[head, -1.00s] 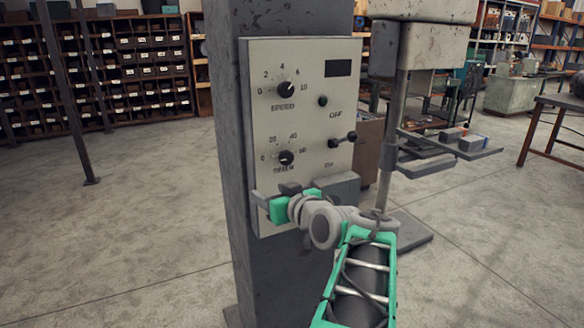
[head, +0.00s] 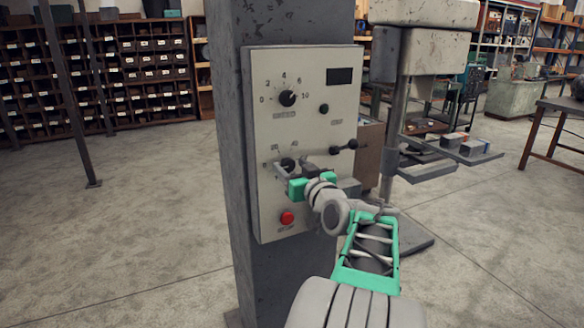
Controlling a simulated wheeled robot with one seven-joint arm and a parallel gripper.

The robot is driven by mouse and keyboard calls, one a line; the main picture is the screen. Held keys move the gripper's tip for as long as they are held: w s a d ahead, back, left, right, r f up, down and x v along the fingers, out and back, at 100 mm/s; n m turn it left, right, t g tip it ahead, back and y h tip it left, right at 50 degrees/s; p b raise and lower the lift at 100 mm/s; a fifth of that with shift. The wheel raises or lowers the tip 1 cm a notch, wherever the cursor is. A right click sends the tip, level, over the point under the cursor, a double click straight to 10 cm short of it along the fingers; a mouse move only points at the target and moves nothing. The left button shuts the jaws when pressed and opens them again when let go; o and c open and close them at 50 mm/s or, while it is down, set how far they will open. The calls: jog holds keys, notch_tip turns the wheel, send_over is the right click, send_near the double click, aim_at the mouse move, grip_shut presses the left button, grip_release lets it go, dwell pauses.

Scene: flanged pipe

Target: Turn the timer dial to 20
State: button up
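The timer dial (head: 288,164) is the lower black knob on the pale control panel (head: 330,118). My gripper (head: 293,170) is in front of the panel at the dial's height. Its two grey fingers are apart, and the dial shows between them. I cannot tell whether a finger touches the dial. The gripper hides the dial's lower part, its label and the right end of its scale. The 20 and 40 marks above the dial are faint. The way the dial points is not clear.
The speed dial (head: 287,98) is above the timer dial. A small black knob (head: 324,109) and a black lever (head: 344,146) are to the right. A red button (head: 287,218) is below the gripper. A drill press (head: 420,50) stands right of the panel.

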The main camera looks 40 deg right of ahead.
grip_shut()
dwell(0.4)
jog(key=shift+m, duration=0.3)
jog(key=shift+m+b, duration=0.5)
jog(key=shift+m, duration=0.4)
jog(key=m, duration=0.3)
jog(key=shift+d+m, duration=0.1)
jog(key=shift+m, duration=0.2)
jog(key=m, duration=0.5)
jog(key=shift+m+p, duration=0.3)
jog(key=shift+m, duration=0.1)
jog(key=shift+f, duration=0.1)
jog(key=shift+o, duration=0.2)
grip_release()
